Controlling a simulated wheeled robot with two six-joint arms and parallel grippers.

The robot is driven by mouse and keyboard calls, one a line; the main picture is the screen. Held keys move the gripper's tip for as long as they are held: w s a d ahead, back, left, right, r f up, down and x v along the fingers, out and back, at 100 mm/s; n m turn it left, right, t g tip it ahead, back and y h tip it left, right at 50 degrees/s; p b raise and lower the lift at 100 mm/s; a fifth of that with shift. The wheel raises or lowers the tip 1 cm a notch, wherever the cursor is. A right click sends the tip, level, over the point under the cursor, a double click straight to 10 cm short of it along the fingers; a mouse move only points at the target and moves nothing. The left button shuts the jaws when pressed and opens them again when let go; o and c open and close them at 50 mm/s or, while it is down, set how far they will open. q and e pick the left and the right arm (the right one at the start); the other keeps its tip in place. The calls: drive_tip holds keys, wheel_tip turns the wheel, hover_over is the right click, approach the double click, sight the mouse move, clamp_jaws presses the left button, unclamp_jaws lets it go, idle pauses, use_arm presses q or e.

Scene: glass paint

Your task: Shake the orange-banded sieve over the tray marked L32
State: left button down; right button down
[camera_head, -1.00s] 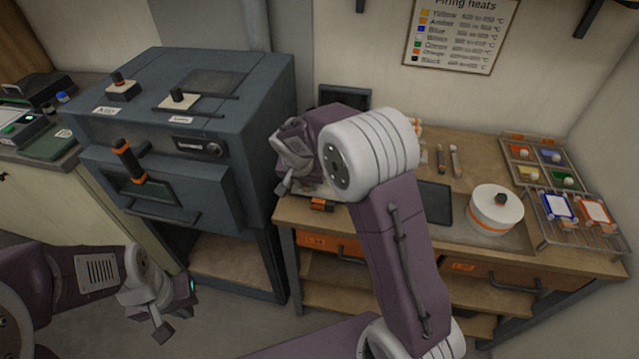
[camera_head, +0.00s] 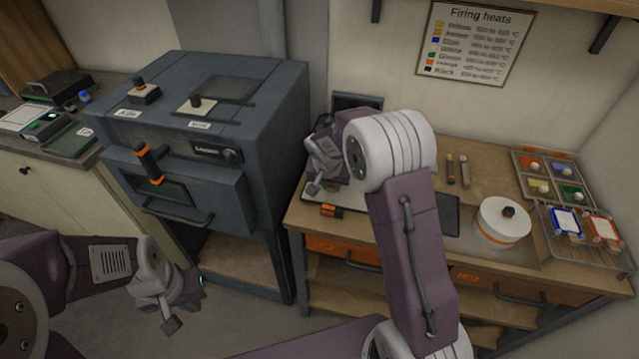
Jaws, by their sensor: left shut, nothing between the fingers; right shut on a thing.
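My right gripper (camera_head: 316,186) is over the left part of the workbench. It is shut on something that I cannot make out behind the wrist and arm. A pale flat piece (camera_head: 352,205) lies on the bench below the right gripper, partly covered by the arm. A small orange and black item (camera_head: 331,210) sits near its front edge. My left gripper (camera_head: 180,318) is shut and empty, low at the left, in front of the kiln and away from the bench.
The kiln (camera_head: 250,130) stands close left of the bench.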

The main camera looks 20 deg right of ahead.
drive_tip(key=s+d+p, duration=0.2)
drive_tip(key=d+p, duration=0.4)
drive_tip(key=d, duration=0.4)
drive_tip(key=w+a+b, duration=0.3)
drive_tip(key=w+a, duration=0.6)
drive_tip(key=a, duration=0.5)
drive_tip(key=s+d, duration=0.1)
drive_tip(key=d, duration=0.1)
drive_tip(key=s+d+b, duration=0.1)
drive_tip(key=d, duration=0.1)
drive_tip(key=s+d+b, duration=0.1)
drive_tip(key=d, duration=0.1)
drive_tip(key=shift+s+d, duration=0.4)
drive_tip(key=s+d, duration=0.4)
drive_tip(key=d, duration=0.3)
drive_tip(key=shift+s+d, duration=0.3)
drive_tip(key=shift+s, duration=0.05)
drive_tip(key=shift+r, duration=0.1)
wheel_tip(320, 180, up, 5)
drive_tip(key=p, duration=0.4)
